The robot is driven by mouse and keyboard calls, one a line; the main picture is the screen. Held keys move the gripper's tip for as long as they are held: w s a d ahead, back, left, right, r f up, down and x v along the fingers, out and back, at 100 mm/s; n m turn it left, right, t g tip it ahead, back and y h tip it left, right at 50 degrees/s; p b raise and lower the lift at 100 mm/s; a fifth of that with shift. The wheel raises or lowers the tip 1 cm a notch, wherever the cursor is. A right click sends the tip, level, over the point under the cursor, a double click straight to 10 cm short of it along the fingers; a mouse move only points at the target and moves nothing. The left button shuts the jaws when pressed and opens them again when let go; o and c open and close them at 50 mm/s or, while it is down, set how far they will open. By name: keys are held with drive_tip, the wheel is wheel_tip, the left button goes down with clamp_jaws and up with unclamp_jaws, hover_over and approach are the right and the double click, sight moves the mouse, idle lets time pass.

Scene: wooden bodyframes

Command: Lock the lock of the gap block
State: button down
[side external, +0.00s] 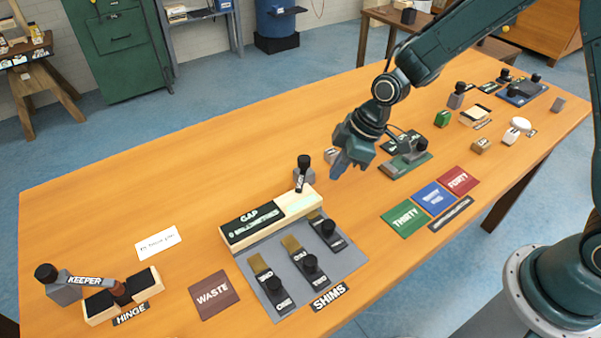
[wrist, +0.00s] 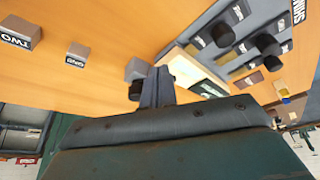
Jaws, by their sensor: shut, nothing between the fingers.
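The gap block (side external: 250,224) is a long wooden block with a black left part marked GAP and a bare pale right part. Its pale end also shows in the wrist view (wrist: 178,62). A small grey block with an upright black knob (side external: 304,163), seemingly the lock, stands at the back edge near the pale end. A small dark lettered piece below the knob is too small to read. The grey block and knob show left of the fingers in the wrist view (wrist: 137,72). My gripper (side external: 338,172) is shut and empty, above the table just right of the knob. Its fingers (wrist: 157,82) partly hide the block's end.
The SHIMS tray (side external: 258,258) with several knobbed shims lies in front of the gap block. Coloured number mats (side external: 433,197) lie front right. The HINGE and KEEPER assembly (side external: 103,290) is at left. The back left table is clear.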

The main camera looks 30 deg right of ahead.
drive_tip(key=v, duration=0.6)
drive_tip(key=shift+s, duration=0.3)
drive_tip(key=shift+r, duration=0.2)
drive_tip(key=s+d+r+m+t+h, duration=0.2)
drive_tip(key=s+d+r+m, duration=0.35)
drive_tip(key=s+r, duration=0.45)
drive_tip(key=s+d+r+m, duration=0.2)
drive_tip(key=s, duration=0.4)
drive_tip(key=s+d+r+m+t+h, duration=0.1)
drive_tip(key=s+d+r+m, duration=0.2)
drive_tip(key=s, duration=0.3)
drive_tip(key=shift+s+d+r, duration=0.3)
drive_tip(key=shift+d+r, duration=0.05)
